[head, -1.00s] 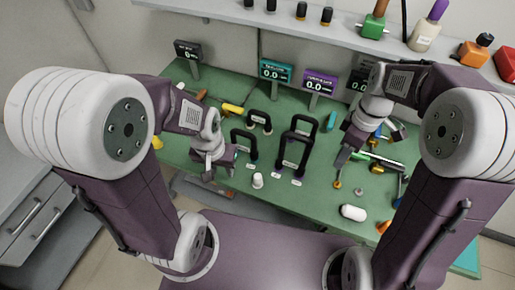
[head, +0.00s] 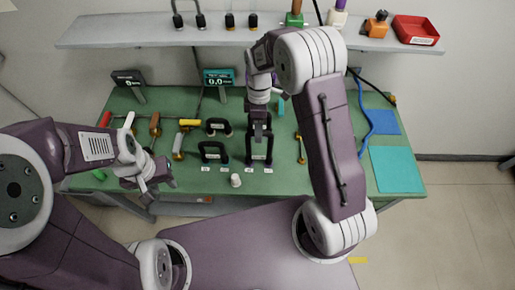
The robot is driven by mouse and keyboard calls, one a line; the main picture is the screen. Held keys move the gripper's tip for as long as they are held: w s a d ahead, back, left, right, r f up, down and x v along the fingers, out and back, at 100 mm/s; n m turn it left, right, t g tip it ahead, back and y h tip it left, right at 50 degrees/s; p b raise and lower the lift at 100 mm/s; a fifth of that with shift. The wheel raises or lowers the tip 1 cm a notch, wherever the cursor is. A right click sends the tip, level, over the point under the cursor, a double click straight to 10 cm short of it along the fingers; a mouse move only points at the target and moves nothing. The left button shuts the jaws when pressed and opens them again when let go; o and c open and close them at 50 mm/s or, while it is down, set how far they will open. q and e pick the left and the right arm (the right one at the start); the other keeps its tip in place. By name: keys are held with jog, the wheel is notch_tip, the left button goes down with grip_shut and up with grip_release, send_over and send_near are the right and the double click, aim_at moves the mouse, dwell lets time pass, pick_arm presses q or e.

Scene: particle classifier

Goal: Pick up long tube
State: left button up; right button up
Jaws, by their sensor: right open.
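I cannot pick out the long tube for certain in the head view; my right arm hides part of the table. My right gripper (head: 259,133) points down over the green table at a black upright frame (head: 260,158), in front of its upper part. It is open, and I see nothing held in it. I cannot tell whether it touches the frame. My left gripper (head: 152,184) hangs at the table's front left edge, apart from the frames. Its finger gap is not clear.
Smaller black frames (head: 213,152) stand to the left, with a white cap (head: 236,180) in front. Hand tools (head: 155,126) lie at the left of the green table (head: 330,175). Blue (head: 384,122) and teal (head: 396,169) sheets lie right. A shelf (head: 160,36) runs behind.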

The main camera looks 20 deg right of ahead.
jog(key=f, duration=0.2)
jog(key=s+f+p, duration=0.1)
jog(key=f, duration=0.1)
jog(key=shift+d+f, duration=0.15)
jog(key=shift+f, duration=0.25)
jog(key=shift+d, duration=0.2)
grip_shut()
dwell(0.8)
